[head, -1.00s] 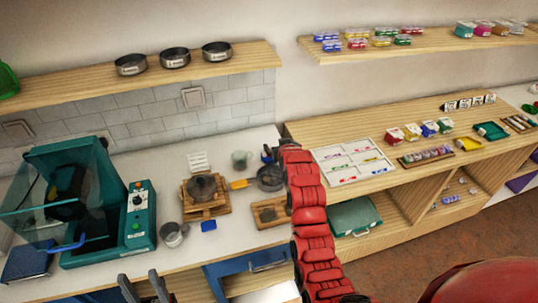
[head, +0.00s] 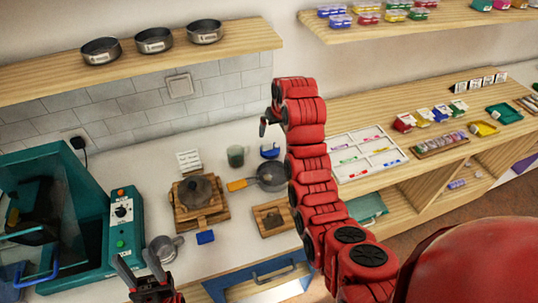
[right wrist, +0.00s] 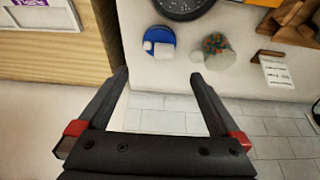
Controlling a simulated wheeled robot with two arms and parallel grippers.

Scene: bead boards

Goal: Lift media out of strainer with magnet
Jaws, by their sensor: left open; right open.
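The strainer (head: 271,177), a dark round pan with an orange handle, sits on the counter left of my right arm; its contents cannot be made out. Its dark rim probably shows at the top of the right wrist view (right wrist: 183,7). A blue round piece with white parts (right wrist: 160,42), possibly the magnet, lies behind it and also shows in the head view (head: 270,152). My right gripper (head: 265,124) is open and empty, and in the wrist view its fingertips (right wrist: 158,78) are apart from the blue piece. My left gripper (head: 138,261) is open and empty at the lower left.
A cup (head: 236,156) with red and green bits in the wrist view stands beside the blue piece. A wooden stand with a dark bowl (head: 197,191), a wooden block (head: 272,217), a blue block (head: 206,237) and a metal jug (head: 164,250) crowd the counter. A teal machine (head: 122,226) stands left.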

